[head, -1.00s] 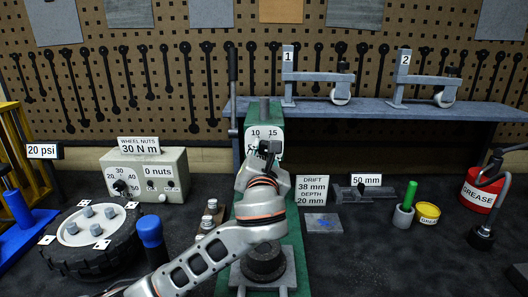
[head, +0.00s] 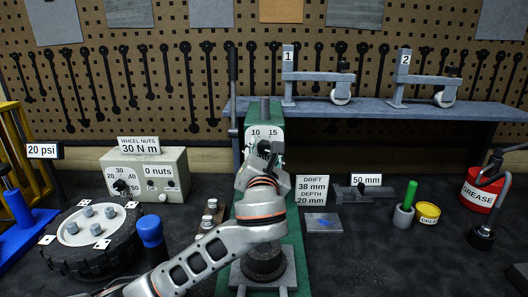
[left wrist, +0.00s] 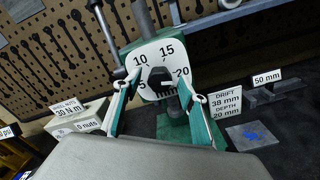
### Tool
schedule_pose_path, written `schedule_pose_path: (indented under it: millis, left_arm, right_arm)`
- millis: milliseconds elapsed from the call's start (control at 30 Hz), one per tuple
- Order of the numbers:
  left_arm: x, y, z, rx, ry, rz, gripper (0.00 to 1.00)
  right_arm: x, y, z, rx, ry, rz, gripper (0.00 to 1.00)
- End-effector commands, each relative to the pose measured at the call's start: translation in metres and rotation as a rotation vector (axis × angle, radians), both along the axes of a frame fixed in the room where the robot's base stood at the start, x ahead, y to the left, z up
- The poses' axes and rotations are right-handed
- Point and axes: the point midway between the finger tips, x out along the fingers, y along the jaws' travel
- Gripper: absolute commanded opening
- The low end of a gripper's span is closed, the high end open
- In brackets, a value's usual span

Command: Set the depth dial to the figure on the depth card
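The depth dial (head: 263,133) is a white plate on the green press. In the left wrist view the dial (left wrist: 146,54) shows 5, 10, 15 and 20, with a black knob (left wrist: 159,76) at its middle. I cannot tell for sure which figure the knob points to. My left gripper (head: 268,152) is at the dial. Its two teal-padded fingers stand apart on either side of the knob, with white dial face showing between. The depth card (head: 312,190) reads DRIFT 38 mm, DEPTH 20 mm, right of the press. My right gripper is not in view.
The green press column (head: 250,95) stands behind the dial, with a dark round part (head: 263,262) below my forearm. A grey wheel-nut box (head: 170,175) and a tyre (head: 90,240) are to the left. A 50 mm tool (head: 362,192) and grease tins lie right.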

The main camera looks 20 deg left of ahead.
Motion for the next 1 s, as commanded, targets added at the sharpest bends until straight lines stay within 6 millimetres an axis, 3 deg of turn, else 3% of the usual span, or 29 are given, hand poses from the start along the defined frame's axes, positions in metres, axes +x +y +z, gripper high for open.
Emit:
schedule_pose_path:
  millis: [233,700,1000]
  left_arm:
    - [-0.010,-0.004,0.000,-0.002,0.000,-0.002,0.42]
    - [-0.094,-0.028,0.000,-0.003,0.001,-0.003,0.42]
    - [-0.115,-0.033,0.000,0.000,0.001,0.001,0.42]
  right_arm:
    - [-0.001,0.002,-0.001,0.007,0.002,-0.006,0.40]
    - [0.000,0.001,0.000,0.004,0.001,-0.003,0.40]
    - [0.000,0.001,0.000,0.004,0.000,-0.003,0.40]
